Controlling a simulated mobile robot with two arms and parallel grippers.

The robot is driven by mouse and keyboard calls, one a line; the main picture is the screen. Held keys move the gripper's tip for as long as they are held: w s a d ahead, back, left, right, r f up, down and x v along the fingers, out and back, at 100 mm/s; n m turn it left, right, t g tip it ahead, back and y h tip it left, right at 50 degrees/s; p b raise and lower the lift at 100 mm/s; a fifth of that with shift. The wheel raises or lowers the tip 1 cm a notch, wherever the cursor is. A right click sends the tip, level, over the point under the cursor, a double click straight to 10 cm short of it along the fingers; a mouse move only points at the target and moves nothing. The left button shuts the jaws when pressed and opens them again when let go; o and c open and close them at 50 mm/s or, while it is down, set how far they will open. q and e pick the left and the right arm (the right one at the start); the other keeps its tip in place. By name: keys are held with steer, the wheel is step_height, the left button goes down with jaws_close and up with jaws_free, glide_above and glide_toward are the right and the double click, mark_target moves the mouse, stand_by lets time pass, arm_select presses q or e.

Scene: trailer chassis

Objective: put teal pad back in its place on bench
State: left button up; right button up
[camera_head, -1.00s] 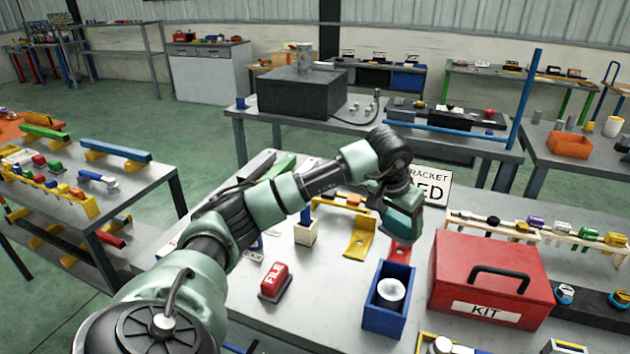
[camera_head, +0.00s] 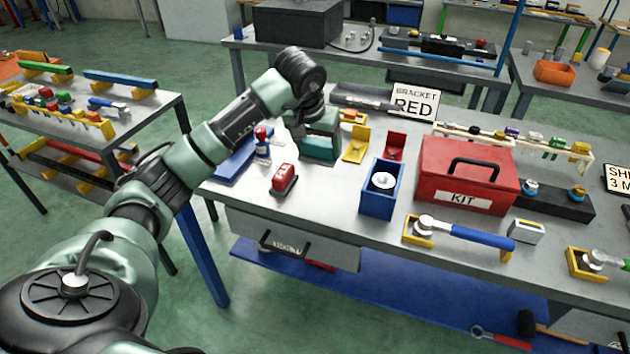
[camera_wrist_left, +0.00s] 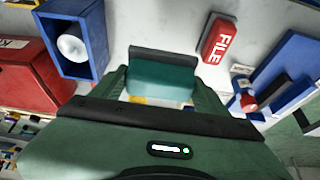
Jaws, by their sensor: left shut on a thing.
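My left gripper (camera_head: 320,150) is over the bench (camera_head: 330,205), behind and right of the red FILE block (camera_head: 284,179) and left of the yellow bracket (camera_head: 356,146). In the left wrist view, a teal pad (camera_wrist_left: 160,82) with a dark grey edge sits between its fingers, and the gripper is shut on it. In the head view I cannot tell the pad from the green gripper. The FILE block also shows in the left wrist view (camera_wrist_left: 219,38). I cannot tell whether the pad touches the bench. My right gripper is not in view.
A blue open box (camera_head: 378,200) with a white round thing stands right of the FILE block, beside a red KIT case (camera_head: 462,178). A blue flat piece (camera_head: 236,160) lies at the bench's left end. A red bracket (camera_head: 396,146) and RED sign (camera_head: 413,104) are behind.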

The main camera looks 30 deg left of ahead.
mark_target(316, 163)
arm_select(q)
step_height(316, 163, down, 7)
steer(key=shift+f+p, duration=0.1)
steer(key=shift+p, duration=0.5)
steer(key=shift+f, duration=0.55)
step_height(316, 163, down, 3)
steer(key=shift+s+f+p, duration=0.1)
steer(key=shift+p, duration=0.3)
steer(key=shift+f, duration=0.2)
steer(key=o, duration=1.2)
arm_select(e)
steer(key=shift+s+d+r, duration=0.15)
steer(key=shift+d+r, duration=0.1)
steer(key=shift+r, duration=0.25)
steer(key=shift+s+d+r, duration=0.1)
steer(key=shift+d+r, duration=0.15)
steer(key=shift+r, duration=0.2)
arm_select(q)
steer(key=shift+r, duration=0.15)
steer(key=b+v, duration=0.2)
steer(key=v, duration=1)
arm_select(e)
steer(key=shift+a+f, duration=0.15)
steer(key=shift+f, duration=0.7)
